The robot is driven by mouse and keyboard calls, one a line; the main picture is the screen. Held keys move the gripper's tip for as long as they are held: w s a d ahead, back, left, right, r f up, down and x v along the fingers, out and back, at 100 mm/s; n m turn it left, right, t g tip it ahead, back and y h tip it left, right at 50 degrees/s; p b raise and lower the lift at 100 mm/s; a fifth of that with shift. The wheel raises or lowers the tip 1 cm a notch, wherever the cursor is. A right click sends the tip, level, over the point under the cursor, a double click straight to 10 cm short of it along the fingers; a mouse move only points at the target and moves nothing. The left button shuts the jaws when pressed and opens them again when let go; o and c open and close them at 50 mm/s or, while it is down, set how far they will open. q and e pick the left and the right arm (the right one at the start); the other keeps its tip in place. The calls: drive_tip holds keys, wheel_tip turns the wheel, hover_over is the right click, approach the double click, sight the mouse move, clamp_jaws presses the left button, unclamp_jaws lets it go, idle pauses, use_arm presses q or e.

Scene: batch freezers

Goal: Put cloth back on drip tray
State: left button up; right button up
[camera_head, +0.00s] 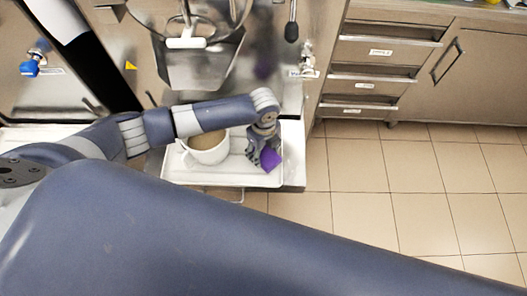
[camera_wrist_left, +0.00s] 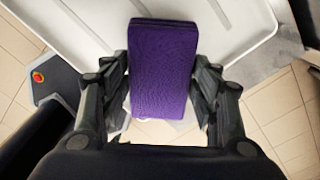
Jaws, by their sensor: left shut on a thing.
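A folded purple cloth (camera_head: 271,159) is at the right part of the white drip tray (camera_head: 228,180) in the head view. My left gripper (camera_head: 262,157) points down over the tray with its fingers at the cloth. In the left wrist view, the cloth (camera_wrist_left: 163,70) stands between the two dark fingers of the left gripper (camera_wrist_left: 162,95), which is shut on it. The white tray (camera_wrist_left: 240,25) lies below and beyond the cloth. I cannot tell whether the cloth touches the tray. My right gripper is not in view.
A white container with brown contents (camera_head: 207,148) stands on the tray, left of my gripper. The steel freezer front (camera_head: 200,65) rises behind the tray. Steel drawers (camera_head: 372,72) stand to the right. The tiled floor (camera_head: 400,190) is clear.

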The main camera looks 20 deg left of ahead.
sight(263, 153)
use_arm(q)
drive_tip(key=shift+f, duration=0.65)
drive_tip(key=shift+f, duration=0.2)
drive_tip(key=o, duration=0.9)
drive_tip(key=shift+o, duration=0.2)
drive_tip(key=shift+r, duration=0.25)
wheel_tip(263, 153, up, 12)
